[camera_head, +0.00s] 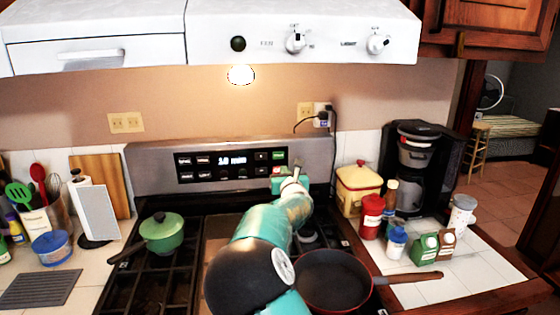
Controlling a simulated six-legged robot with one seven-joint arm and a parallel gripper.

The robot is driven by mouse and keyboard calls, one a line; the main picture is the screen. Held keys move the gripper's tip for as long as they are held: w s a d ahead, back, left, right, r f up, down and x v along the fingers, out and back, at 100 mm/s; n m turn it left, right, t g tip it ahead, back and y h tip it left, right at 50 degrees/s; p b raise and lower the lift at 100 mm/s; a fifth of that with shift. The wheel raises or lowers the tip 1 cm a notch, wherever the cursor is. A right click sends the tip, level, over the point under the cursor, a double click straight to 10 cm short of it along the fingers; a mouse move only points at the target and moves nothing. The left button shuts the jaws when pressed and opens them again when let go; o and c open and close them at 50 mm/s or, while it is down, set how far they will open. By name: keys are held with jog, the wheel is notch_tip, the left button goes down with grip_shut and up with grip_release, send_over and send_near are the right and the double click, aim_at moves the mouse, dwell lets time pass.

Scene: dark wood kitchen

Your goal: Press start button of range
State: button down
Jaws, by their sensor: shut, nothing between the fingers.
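The range has an upright silver back panel (155,172) with a dark control strip, a lit display (232,160) and several small buttons. A green button (279,156) sits at the strip's upper right; its label is too small to read. My teal arm reaches up from the bottom centre over the cooktop. My gripper (294,174) is at the arm's far end, shut and empty, just below and right of the green button. I cannot tell whether it touches the panel. The arm hides part of the cooktop.
A green lidded pot (162,234) stands on the left burners, and a dark frying pan (335,280) lies right of my arm. A yellow canister (358,190), red jar (371,216) and coffee maker (415,165) stand on the right counter. The white hood (220,50) overhangs above.

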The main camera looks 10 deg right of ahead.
aim_at(279, 154)
jog(key=w, duration=0.9)
jog(key=shift+w, duration=0.4)
jog(key=shift+w+r, duration=0.1)
jog(key=shift+w, duration=0.35)
jog(key=shift+r, duration=0.35)
